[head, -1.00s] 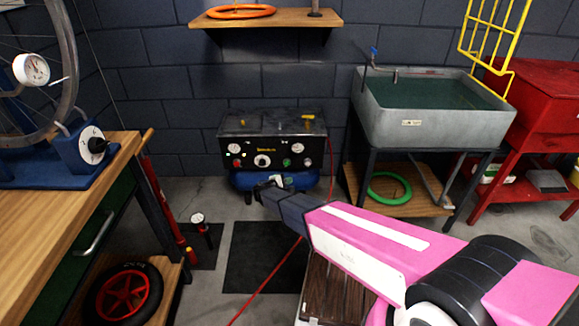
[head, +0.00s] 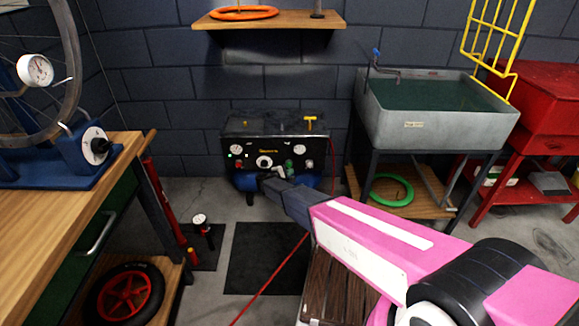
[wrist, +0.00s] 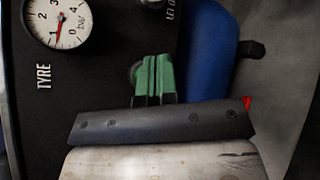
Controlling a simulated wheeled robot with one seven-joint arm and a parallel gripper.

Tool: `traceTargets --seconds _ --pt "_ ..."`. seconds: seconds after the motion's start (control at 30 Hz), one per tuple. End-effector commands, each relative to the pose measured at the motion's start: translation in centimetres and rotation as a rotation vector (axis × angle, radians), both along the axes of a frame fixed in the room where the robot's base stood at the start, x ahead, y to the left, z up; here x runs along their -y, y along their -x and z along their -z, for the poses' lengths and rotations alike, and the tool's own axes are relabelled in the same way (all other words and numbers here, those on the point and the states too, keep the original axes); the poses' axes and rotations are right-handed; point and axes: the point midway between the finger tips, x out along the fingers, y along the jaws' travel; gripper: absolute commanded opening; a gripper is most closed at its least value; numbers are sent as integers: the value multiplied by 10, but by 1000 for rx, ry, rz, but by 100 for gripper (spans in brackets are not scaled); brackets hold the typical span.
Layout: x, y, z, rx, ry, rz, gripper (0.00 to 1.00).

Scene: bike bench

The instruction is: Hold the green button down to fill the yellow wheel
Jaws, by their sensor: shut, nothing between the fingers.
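The compressor panel (head: 240,162) stands at the back wall. A round, dull green button (wrist: 134,72) shows partly behind my fingertips in the wrist view. My gripper (wrist: 153,78) is shut and empty, its green-looking tips at the button; I cannot tell whether they touch or press it. In the head view my gripper (head: 268,182) reaches the panel's lower front. The TYRE gauge (wrist: 57,20) has its needle near 1 bar. No yellow wheel can be made out.
A red hose (head: 270,278) runs forward over the floor. A wooden bench (head: 50,215) with a wheel stand is on the left. A grey sink (head: 425,125) and red cabinet (head: 545,110) stand on the right. An orange ring (head: 243,13) lies on the shelf above.

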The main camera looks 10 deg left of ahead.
Motion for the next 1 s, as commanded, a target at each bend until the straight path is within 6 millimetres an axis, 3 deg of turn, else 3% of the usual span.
traceTargets --seconds 0.2,1.0 --pt "-4 -15 0 0 0 -1 0" --pt "-4 -16 0 0 0 0 0"
